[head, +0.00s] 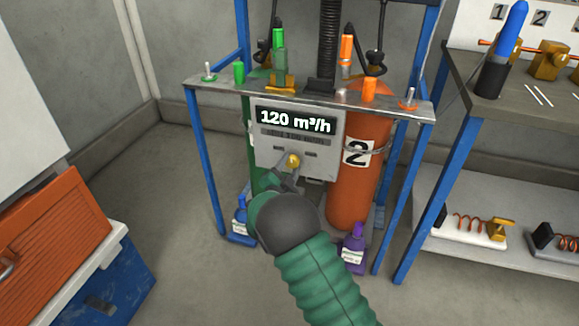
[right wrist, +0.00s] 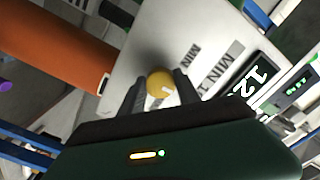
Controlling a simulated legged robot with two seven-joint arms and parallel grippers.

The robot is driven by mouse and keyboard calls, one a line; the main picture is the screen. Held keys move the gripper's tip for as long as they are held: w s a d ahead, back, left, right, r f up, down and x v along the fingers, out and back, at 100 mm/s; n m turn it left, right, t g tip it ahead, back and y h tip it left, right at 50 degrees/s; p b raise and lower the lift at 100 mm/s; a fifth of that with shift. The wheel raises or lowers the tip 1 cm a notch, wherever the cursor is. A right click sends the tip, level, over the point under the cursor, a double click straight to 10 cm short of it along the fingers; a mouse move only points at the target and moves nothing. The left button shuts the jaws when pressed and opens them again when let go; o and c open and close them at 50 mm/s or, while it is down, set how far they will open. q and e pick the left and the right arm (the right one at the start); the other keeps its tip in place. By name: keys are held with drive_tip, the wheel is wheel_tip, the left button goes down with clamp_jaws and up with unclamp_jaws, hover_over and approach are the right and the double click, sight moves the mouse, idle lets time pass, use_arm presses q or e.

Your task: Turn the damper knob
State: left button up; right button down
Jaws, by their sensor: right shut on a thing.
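The damper knob (head: 293,160) is a small yellow round knob on the front of a light grey panel (head: 265,150). The panel's display (head: 296,120) reads 120 m³/h. My right gripper (head: 289,176) reaches up to the knob from below in the head view, partly hidden by its own wrist. In the right wrist view the knob (right wrist: 160,83) sits between the two dark fingers (right wrist: 160,92), which are shut on it. A pale mark shows on the knob's face. My left gripper is not in view.
An orange cylinder marked 2 (head: 355,190) stands right of the panel, a green one (head: 258,165) behind its left side. Blue frame legs (head: 206,165) flank them. A workbench (head: 480,110) stands at right, an orange case (head: 50,240) at lower left.

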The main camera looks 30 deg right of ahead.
drive_tip(key=shift+f, duration=0.15)
drive_tip(key=c, duration=0.9)
unclamp_jaws()
drive_tip(key=shift+s+a+r+p, duration=0.2)
drive_tip(key=shift+s+a+p, duration=0.05)
drive_tip(key=shift+a+p, duration=0.1)
drive_tip(key=p+v, duration=0.6)
drive_tip(key=v, duration=1)
drive_tip(key=shift+f, duration=0.2)
